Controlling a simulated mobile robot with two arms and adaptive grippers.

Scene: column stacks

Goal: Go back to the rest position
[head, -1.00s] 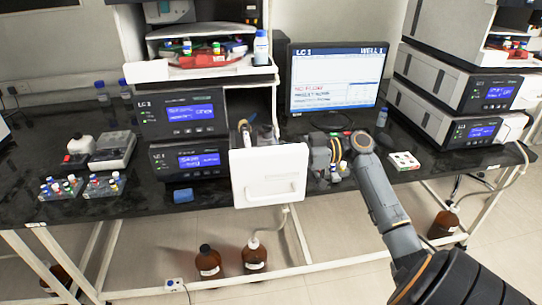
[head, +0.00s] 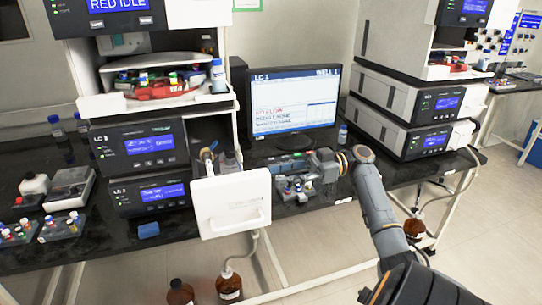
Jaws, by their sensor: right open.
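My right arm comes in from the lower right, and its forearm (head: 375,205) reaches up over the front of the bench. My right gripper (head: 285,165) points left, in front of the monitor and just above a small vial rack (head: 296,190). It is open; I see nothing held in it. I cannot tell whether it touches the rack. My left gripper and left arm are out of view.
A white door panel (head: 232,203) stands open left of the gripper, at the bench front. The monitor (head: 292,103) is behind it. Instrument stacks (head: 140,155) stand at left and right. Brown bottles (head: 229,287) stand on the floor. Open floor lies at the right (head: 500,220).

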